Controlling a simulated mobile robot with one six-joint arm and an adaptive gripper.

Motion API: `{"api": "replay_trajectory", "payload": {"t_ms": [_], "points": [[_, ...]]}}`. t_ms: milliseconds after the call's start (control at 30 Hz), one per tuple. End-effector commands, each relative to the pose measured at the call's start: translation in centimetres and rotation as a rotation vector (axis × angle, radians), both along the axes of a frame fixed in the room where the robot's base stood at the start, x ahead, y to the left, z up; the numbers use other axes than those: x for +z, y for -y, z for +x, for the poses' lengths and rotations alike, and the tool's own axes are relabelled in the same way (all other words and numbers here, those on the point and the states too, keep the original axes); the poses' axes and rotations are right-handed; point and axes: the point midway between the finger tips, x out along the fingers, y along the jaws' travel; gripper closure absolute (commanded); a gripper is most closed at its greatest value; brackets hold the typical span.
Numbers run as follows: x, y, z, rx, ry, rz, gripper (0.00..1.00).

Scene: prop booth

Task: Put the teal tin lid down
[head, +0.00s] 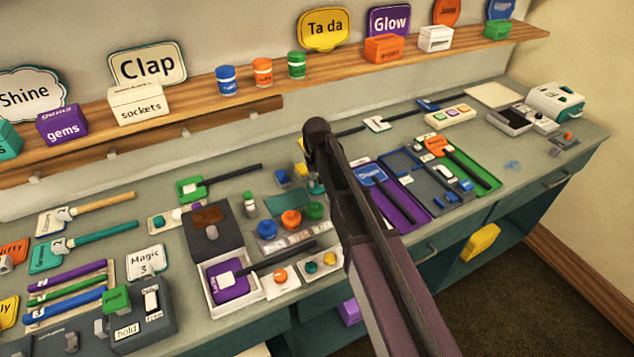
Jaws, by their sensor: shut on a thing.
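My arm (335,190) rises from the bottom right to the middle of the head view and covers part of the counter. My gripper's fingers cannot be made out; they seem hidden behind the arm. A small teal piece (316,187) shows at the arm's left edge, partly covered. I cannot tell whether it is the teal tin lid or whether it is held. Left of the arm, a blue round piece (267,230), an orange one (291,219) and a green one (314,211) stand close together on the counter. A flat teal patch (288,203) lies just behind them.
A dark open-lidded box (212,228) with a purple piece inside stands left of the arm. A purple tray (402,214) and a green tray (484,176) lie to the right. The wooden shelf (190,100) holds blue, orange and green tins. Small props crowd most of the counter.

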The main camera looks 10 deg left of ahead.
Motion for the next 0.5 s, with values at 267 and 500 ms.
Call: {"api": "replay_trajectory", "payload": {"t_ms": [267,500], "points": [[-0.6,0.0,0.0,0.0,0.0,0.0,1.0],[-1.1,0.0,0.0,0.0,0.0,0.0,1.0]]}}
